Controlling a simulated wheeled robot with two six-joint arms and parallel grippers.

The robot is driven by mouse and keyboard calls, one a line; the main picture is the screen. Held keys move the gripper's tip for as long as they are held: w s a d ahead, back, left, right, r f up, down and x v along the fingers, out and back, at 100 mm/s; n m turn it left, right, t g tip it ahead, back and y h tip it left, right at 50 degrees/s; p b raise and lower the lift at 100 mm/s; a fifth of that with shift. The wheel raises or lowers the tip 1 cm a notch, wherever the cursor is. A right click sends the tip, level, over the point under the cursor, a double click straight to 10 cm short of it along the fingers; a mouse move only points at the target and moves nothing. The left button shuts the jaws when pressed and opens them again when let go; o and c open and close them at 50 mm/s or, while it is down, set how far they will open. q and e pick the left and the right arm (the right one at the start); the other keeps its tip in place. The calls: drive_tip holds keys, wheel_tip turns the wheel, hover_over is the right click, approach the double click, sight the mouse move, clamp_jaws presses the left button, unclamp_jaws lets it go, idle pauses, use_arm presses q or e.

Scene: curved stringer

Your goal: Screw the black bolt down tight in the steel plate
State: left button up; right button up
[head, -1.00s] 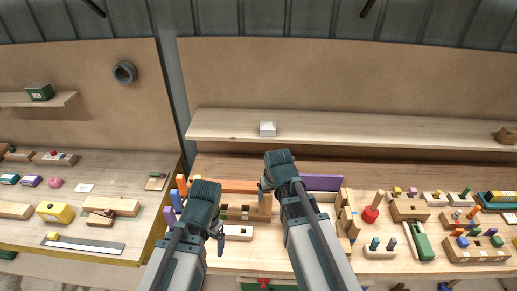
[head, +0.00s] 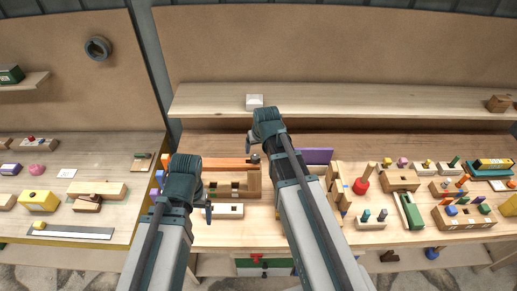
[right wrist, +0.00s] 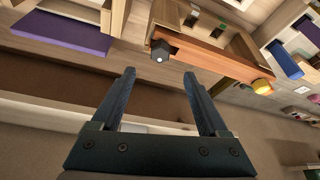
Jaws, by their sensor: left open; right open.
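In the right wrist view a black bolt head (right wrist: 160,50) with a pale centre sits at one end of an orange-brown bar (right wrist: 215,62). My right gripper (right wrist: 160,85) is open, with nothing between its fingers; the bolt head lies just beyond the fingertips. In the head view the right gripper (head: 252,142) is above the right end of that bar (head: 225,164). My left gripper (head: 208,208) is open beside a white block (head: 228,211). I cannot make out a steel plate under the bolt; a grey metal strip (head: 72,232) lies on the left table.
A yellow knob (right wrist: 262,86) is at the bar's other end. A purple block (head: 316,156) stands right of the right gripper. The shelf (head: 350,102) behind is mostly clear.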

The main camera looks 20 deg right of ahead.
sight(255, 156)
drive_tip(key=b+x, duration=0.8)
drive_tip(key=x, duration=0.2)
drive_tip(key=shift+f+b, duration=0.3)
drive_tip(key=shift+b, duration=0.05)
drive_tip(key=shift+r, duration=0.1)
clamp_jaws()
